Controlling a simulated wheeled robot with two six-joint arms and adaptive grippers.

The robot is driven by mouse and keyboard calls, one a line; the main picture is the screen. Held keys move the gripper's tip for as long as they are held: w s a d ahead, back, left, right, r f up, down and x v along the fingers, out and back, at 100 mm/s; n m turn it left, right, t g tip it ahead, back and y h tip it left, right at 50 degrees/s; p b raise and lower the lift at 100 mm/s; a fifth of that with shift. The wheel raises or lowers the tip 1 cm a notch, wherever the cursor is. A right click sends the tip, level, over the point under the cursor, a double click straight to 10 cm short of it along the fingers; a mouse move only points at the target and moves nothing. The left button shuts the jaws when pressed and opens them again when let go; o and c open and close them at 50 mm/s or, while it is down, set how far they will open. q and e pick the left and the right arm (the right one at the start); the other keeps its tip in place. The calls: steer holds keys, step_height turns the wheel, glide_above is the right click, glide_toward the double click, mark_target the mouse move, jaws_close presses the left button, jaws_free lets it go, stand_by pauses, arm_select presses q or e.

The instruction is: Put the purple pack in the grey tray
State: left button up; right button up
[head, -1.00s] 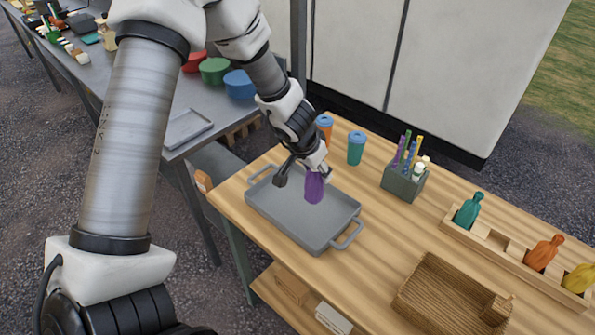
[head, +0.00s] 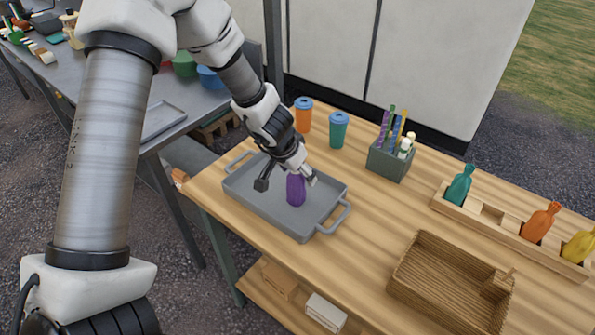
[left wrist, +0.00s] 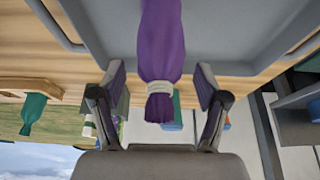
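The purple pack (head: 296,191) is upright inside the grey tray (head: 256,199), near its middle, and looks to rest on the tray floor. In the left wrist view the pack (left wrist: 161,45) shows its pale tie and gathered neck, and the tray (left wrist: 225,25) lies behind it. My left gripper (head: 288,178) is open at the top of the pack. In the left wrist view its fingers (left wrist: 160,90) stand on either side of the neck, with a clear gap on both sides. My right gripper is not in view.
Orange (head: 303,115) and teal (head: 338,130) cups and a dark holder with sticks (head: 389,160) stand behind the tray. A wooden rack (head: 490,224) holds teal, orange and yellow packs at the right. A brown basket (head: 450,283) sits front right. Bare wood lies between tray and basket.

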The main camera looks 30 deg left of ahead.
arm_select(q)
steer(key=p+v, duration=0.9)
steer(key=v, duration=0.3)
steer(key=s+f, duration=0.2)
steer(key=f, duration=0.2)
steer(key=s+f+g+y, duration=0.1)
steer(key=s+f, duration=0.2)
steer(key=s+f+g+y, duration=0.1)
steer(key=s+f, duration=0.2)
steer(key=f, duration=0.1)
steer(key=shift+s+f+b, duration=0.15)
steer(key=shift+f+b, duration=0.15)
steer(key=shift+g, duration=0.6)
steer(key=s+f, duration=0.2)
steer(key=s+d+f, duration=0.1)
steer(key=s+f, duration=0.1)
steer(key=shift+s+d+f, duration=0.1)
steer(key=shift+d+f, duration=0.1)
steer(key=shift+f, duration=0.2)
steer(key=s+d+f, duration=0.3)
steer(key=s, duration=0.3)
steer(key=s+d+f+n+g+h, duration=0.1)
steer(key=s+d+f, duration=0.2)
steer(key=s+f, duration=0.1)
steer(key=shift+s+d+h, duration=0.3)
steer(key=shift+s+d, duration=0.05)
steer(key=shift+s, duration=0.55)
steer(key=shift+f, duration=0.15)
